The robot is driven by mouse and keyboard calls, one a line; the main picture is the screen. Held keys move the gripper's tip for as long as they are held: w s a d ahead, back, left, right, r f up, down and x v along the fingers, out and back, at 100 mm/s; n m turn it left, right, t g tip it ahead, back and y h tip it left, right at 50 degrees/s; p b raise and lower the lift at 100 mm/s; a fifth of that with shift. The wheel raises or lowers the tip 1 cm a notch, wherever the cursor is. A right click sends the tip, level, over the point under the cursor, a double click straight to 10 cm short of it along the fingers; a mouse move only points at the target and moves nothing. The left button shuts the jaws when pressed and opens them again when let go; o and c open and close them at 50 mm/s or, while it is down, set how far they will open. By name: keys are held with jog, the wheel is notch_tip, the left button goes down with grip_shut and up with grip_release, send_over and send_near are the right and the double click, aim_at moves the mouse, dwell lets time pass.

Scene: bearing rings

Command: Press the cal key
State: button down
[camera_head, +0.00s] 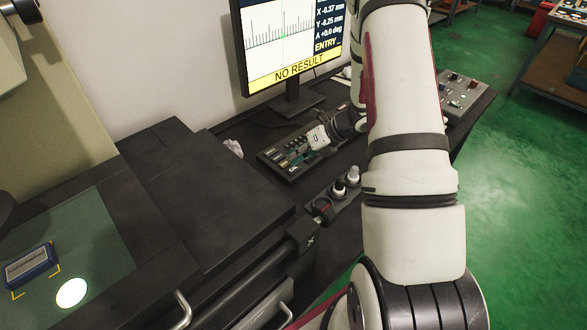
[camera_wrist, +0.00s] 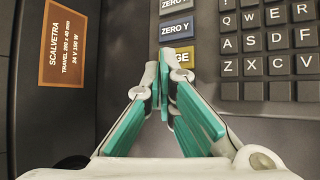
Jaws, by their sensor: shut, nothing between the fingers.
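The key panel (camera_head: 268,157) lies on the dark desk below the monitor. Small white lettering that looks like CAL (camera_head: 293,169) shows on its near edge in the head view. In the wrist view the panel has a column of keys: a blue ZERO Y key (camera_wrist: 177,28) and a yellow key (camera_wrist: 183,57) ending in GE. No cal key can be read there; my fingers hide the area below the yellow key. My gripper (camera_wrist: 164,72) is shut and empty, its tips over the left part of the yellow key. Whether they touch it I cannot tell.
The monitor (camera_head: 293,37) reads NO RESULT, with ENTRY blank. Letter keys (camera_wrist: 255,68) lie right of the key column, and an orange SCALVETRA plate (camera_wrist: 64,44) lies left. A holder with small knobs (camera_head: 338,189) stands nearer. A blue box (camera_head: 30,266) lies at lower left.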

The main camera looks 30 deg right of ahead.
aim_at(295, 167)
jog(key=shift+f, duration=0.15)
jog(key=shift+f+b, duration=0.3)
jog(key=shift+b, duration=0.05)
jog(key=shift+f, duration=0.35)
dwell(0.8)
jog(key=shift+r, duration=0.8)
jog(key=shift+r+p, duration=1.85)
jog(key=shift+r, duration=0.7)
